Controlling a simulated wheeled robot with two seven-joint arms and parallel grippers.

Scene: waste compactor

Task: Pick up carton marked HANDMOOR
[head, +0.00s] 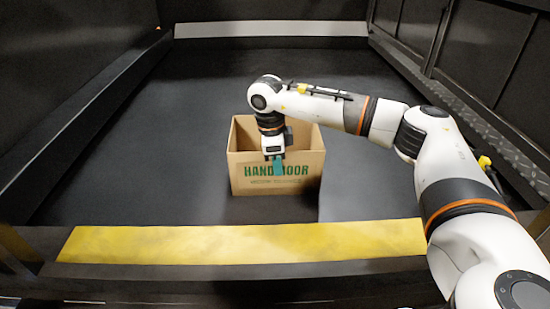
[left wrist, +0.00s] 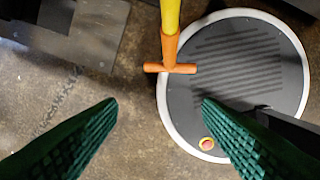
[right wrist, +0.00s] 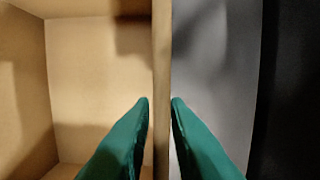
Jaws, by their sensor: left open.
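The open-topped brown cardboard carton marked HANDMOOR (head: 247,180) stands upright on the dark compactor floor, its green lettering facing me. It looks empty where I can see inside. My right gripper (head: 278,165) reaches down over the carton's near wall, with one teal finger in front, covering part of the lettering. In the right wrist view, the fingers of that gripper (right wrist: 160,99) are closed on the wall's upper edge (right wrist: 161,50), one inside and one outside. My left gripper (left wrist: 158,105) is open and empty, away from the carton and outside the head view.
A yellow strip (head: 240,244) marks the compactor's front sill. Dark side walls and a pale back ledge (head: 270,29) bound the floor, which is clear around the carton. A yellow bar with an orange T-shaped end (left wrist: 170,67) is ahead of my left gripper.

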